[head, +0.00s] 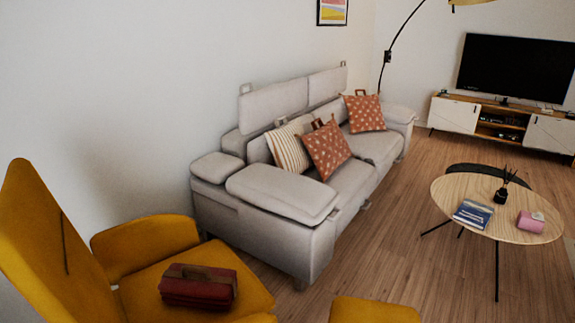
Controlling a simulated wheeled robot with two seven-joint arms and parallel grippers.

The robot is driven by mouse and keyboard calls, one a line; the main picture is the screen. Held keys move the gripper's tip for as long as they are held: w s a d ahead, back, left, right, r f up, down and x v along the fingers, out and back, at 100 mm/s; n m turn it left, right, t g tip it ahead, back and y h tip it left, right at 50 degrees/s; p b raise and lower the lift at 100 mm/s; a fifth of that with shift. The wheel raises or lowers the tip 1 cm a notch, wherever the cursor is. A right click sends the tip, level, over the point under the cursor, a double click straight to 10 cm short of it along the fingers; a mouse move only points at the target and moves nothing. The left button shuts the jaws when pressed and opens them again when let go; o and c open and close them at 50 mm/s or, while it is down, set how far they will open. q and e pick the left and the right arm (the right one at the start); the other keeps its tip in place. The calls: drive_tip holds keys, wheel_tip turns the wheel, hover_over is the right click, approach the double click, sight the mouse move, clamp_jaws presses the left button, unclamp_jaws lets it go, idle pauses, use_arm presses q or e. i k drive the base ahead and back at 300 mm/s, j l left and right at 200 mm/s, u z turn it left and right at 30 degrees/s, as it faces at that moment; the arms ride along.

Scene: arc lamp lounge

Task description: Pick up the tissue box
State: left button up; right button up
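A small pink box (530,221) with a pale patch on top, which looks like the tissue box, sits near the right edge of the round wooden table (465,192). It is some distance away, at the right of the head view. It stands apart from the books and the dark bottle on the same table. Neither of my grippers shows in the head view.
Books (473,213) and a reed diffuser (502,193) share the table. A grey sofa (268,196) stands along the wall. A yellow armchair (150,250) holds a dark red case (198,286); a yellow footstool (372,310) is beside it. Wood floor (400,250) is clear between sofa and table.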

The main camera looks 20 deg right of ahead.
sight(525, 220)
drive_tip(key=z, duration=2.25)
drive_tip(key=i+l, duration=0.15)
drive_tip(key=l, duration=0.2)
drive_tip(key=i+l, duration=0.15)
drive_tip(key=l, duration=0.2)
drive_tip(key=i+l, duration=0.15)
drive_tip(key=l, duration=0.15)
drive_tip(key=i+l+z, duration=0.1)
drive_tip(key=i+l, duration=0.25)
drive_tip(key=i+l+z, duration=0.15)
drive_tip(key=i+l, duration=0.2)
drive_tip(key=i, duration=0.25)
drive_tip(key=i+l+z, duration=0.1)
drive_tip(key=i+l, duration=0.15)
drive_tip(key=i, duration=0.25)
drive_tip(key=i+j+z, duration=0.25)
drive_tip(key=i+j, duration=0.8)
drive_tip(key=i, duration=0.15)
drive_tip(key=i+j, duration=0.1)
drive_tip(key=j, duration=0.55)
drive_tip(key=i+j+z, duration=0.1)
drive_tip(key=j, duration=0.6)
drive_tip(key=i+j, duration=0.1)
drive_tip(key=j, duration=0.55)
